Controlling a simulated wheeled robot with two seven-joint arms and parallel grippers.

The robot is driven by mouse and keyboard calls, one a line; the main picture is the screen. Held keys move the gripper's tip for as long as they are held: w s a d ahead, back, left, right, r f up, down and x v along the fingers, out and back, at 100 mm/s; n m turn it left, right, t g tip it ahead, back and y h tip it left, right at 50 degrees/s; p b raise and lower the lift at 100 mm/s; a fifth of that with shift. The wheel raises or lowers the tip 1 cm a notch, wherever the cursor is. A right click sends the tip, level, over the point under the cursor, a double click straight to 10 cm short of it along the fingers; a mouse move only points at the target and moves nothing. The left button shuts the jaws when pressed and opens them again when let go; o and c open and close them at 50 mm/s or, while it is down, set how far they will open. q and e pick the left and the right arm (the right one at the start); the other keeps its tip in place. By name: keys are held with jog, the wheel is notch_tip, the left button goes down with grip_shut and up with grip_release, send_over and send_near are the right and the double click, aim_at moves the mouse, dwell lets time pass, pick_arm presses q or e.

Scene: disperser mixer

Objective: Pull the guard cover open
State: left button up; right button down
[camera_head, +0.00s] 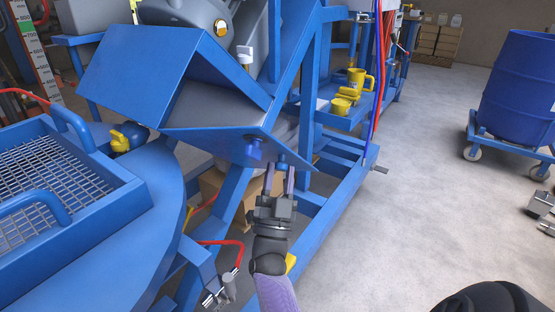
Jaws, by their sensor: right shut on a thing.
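The guard cover is a blue angled sheet-metal hood (135,80) on the mixer frame, upper left of centre. Its grey inner face and lower flap show, and it stands tilted out from the frame. A small blue knob (254,141) sits on the lower flap. My right gripper (280,170) reaches up from below and is shut on a small blue handle at the flap's lower right corner. The fingers hide most of that handle. My left gripper is not in view.
A blue vat rim with a mesh grate (50,190) fills the left. Frame beams (345,190) stand close right of my gripper. A blue drum (520,90) stands on a wheeled dolly at far right. Open floor lies between.

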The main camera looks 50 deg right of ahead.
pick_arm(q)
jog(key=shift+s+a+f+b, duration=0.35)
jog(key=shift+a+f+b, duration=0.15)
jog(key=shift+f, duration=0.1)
pick_arm(e)
jog(key=shift+a+f+m+g+h, duration=0.2)
jog(key=shift+m+g+h, duration=0.1)
jog(key=shift+m+g, duration=0.2)
jog(key=shift+a+f+m+g+h, duration=0.2)
jog(key=shift+m+g+h, duration=0.1)
jog(key=shift+m+g, duration=0.15)
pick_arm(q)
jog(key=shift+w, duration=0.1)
pick_arm(e)
jog(key=shift+c, duration=1.6)
grip_release()
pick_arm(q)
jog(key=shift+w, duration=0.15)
pick_arm(e)
jog(key=shift+s+a+f, duration=0.15)
jog(key=shift+a+f, duration=0.1)
jog(key=shift+f, duration=0.05)
jog(key=v, duration=0.9)
